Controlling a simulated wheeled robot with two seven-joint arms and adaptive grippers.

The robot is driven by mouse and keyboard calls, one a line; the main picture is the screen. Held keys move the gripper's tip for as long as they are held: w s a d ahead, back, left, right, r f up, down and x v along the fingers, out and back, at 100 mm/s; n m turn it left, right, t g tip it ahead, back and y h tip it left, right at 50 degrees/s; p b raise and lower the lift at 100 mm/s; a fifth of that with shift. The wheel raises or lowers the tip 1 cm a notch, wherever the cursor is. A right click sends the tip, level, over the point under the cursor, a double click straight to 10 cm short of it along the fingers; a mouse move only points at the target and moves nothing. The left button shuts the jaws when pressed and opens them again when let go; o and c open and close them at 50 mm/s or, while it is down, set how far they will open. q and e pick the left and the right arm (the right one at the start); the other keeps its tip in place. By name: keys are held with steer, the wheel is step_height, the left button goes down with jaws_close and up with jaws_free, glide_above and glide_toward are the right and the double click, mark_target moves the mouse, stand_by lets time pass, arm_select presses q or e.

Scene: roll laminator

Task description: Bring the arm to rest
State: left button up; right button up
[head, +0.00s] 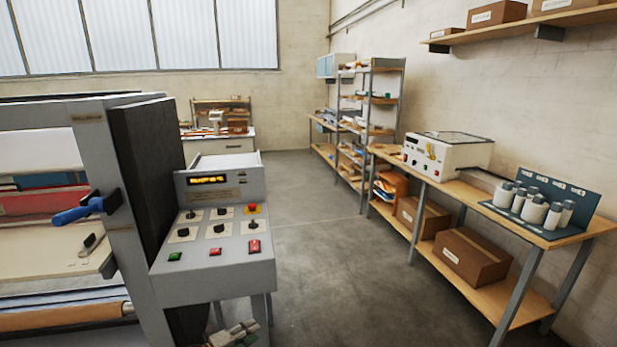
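The roll laminator fills the left side, with its grey frame (93,150) and a blue-handled lever (82,211). My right gripper is out of view.
A wooden bench (440,183) along the right wall carries a white machine (446,153) and several grey bottles. Cardboard boxes (472,256) sit on its lower shelf. Shelving (380,100) stands farther back. The concrete floor (330,260) between console and bench is clear.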

arm_select(q)
steer(key=s+a+f+n+g+y, duration=0.1)
steer(key=s+a+f+n+y, duration=0.3)
steer(key=s+f+n, duration=0.65)
steer(key=s+a+f+n+g+y, duration=0.1)
steer(key=s+a+f+n+y, duration=0.3)
steer(key=s+f, duration=1.05)
steer(key=s+f+n+g+y, duration=0.1)
steer(key=s+f, duration=0.4)
steer(key=s, duration=0.7)
steer(key=s+d+f+n+g+y, duration=0.1)
steer(key=s+f+n+g, duration=0.3)
steer(key=s, duration=0.8)
steer(key=s+d+f+n+g, duration=0.1)
steer(key=s+f+n, duration=0.4)
steer(key=s, duration=0.7)
step_height(320, 180, down, 2)
steer(key=shift+g+y, duration=0.4)
steer(key=shift+g, duration=0.5)
steer(key=shift+s, duration=0.15)
